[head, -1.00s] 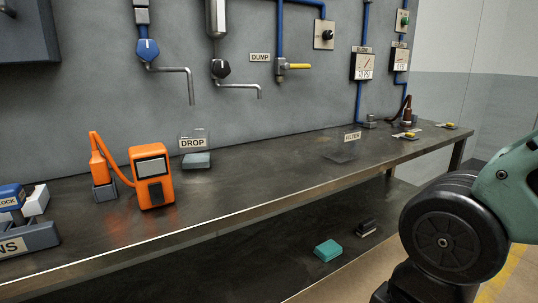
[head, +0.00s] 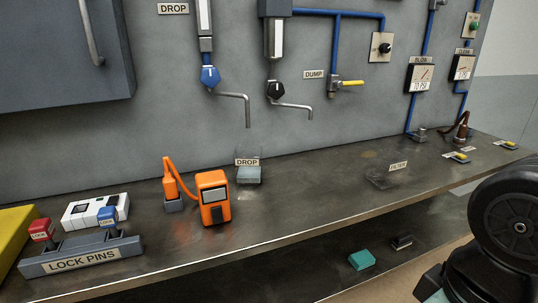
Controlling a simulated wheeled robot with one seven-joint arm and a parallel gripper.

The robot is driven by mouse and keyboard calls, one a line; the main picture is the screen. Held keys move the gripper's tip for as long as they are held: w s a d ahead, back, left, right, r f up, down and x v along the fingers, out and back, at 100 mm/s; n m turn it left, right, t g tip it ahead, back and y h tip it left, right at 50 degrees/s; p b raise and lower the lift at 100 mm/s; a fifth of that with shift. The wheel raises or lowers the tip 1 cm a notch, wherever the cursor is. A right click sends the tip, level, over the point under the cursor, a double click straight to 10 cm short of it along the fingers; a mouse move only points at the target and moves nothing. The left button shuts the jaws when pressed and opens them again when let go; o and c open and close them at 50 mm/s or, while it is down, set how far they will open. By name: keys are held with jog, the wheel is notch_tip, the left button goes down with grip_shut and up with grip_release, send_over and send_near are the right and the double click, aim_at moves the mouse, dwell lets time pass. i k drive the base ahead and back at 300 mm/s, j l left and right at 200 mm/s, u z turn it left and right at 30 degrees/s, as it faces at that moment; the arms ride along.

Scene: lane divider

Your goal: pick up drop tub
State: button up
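The drop tub (head: 248,174) is a small clear container with grey-teal contents or base. It stands on the dark bench near the back wall, in front of or under a "DROP" label (head: 247,162). An orange handheld device (head: 213,198) stands just left of it and nearer the front. A bent outlet pipe (head: 246,112) hangs from the wall above the tub. My gripper is not in view; only dark and green parts of my own body show at the right edge.
A "LOCK PINS" rack (head: 82,257) with red and blue pins is at the front left. A teal block (head: 361,260) is on the lower shelf. The bench between tub and filter is clear.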

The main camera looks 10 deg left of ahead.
aim_at(248, 159)
jog(key=i+j, duration=0.4)
jog(key=j, duration=0.15)
jog(key=i+j, duration=0.8)
jog(key=j, duration=0.25)
jog(key=z, duration=0.05)
